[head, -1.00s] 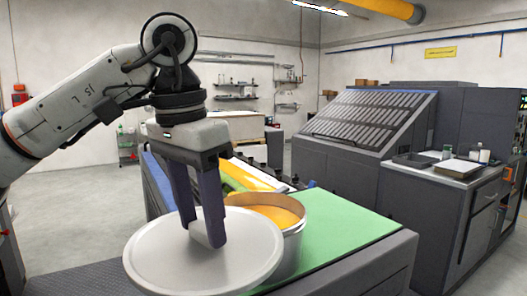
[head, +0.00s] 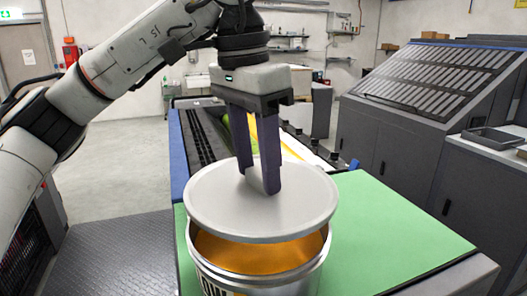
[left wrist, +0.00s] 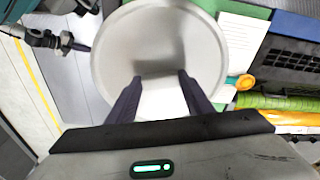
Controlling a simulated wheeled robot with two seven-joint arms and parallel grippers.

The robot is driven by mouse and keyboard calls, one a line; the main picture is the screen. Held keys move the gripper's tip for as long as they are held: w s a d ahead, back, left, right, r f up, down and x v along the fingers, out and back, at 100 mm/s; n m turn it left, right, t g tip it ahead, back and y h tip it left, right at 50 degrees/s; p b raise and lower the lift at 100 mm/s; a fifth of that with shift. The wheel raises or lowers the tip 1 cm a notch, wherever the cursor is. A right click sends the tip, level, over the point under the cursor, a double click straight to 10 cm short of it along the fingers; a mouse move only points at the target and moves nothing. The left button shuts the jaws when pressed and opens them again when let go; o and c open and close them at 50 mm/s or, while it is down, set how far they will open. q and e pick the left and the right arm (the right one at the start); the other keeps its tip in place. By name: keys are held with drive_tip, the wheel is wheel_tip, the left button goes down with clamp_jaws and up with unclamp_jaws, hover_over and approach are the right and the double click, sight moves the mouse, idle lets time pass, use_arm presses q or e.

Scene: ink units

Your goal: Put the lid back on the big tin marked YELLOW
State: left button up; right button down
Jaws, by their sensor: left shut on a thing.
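The round grey lid (head: 215,205) hangs level over the open tin (head: 305,276). My left gripper (head: 260,186) is shut on the lid at its middle, from above. A gap shows between lid and rim at the front, with orange-yellow ink inside the tin. The lid's far edge hides the back of the rim. In the left wrist view, the lid (left wrist: 112,55) lies under my left gripper (left wrist: 160,78) and covers most of the tin.
The tin stands on a green mat (head: 400,235), clear to its right. A press with yellow and green ink areas (head: 290,142) lies behind. A dark grey sloped console (head: 430,100) stands at the back right.

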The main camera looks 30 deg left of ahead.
sight(254, 188)
use_arm(q)
wheel_tip(254, 188, down, 4)
drive_tip(key=shift+r+b, duration=0.15)
drive_tip(key=shift+b, duration=0.75)
drive_tip(key=shift+f+b, duration=0.3)
drive_tip(key=shift+f, duration=0.45)
drive_tip(key=shift+s+a, duration=0.15)
drive_tip(key=shift+f+p, duration=0.1)
drive_tip(key=shift+p, duration=0.3)
idle(1.3)
idle(0.4)
drive_tip(key=o, duration=1.6)
drive_tip(key=shift+o, duration=0.2)
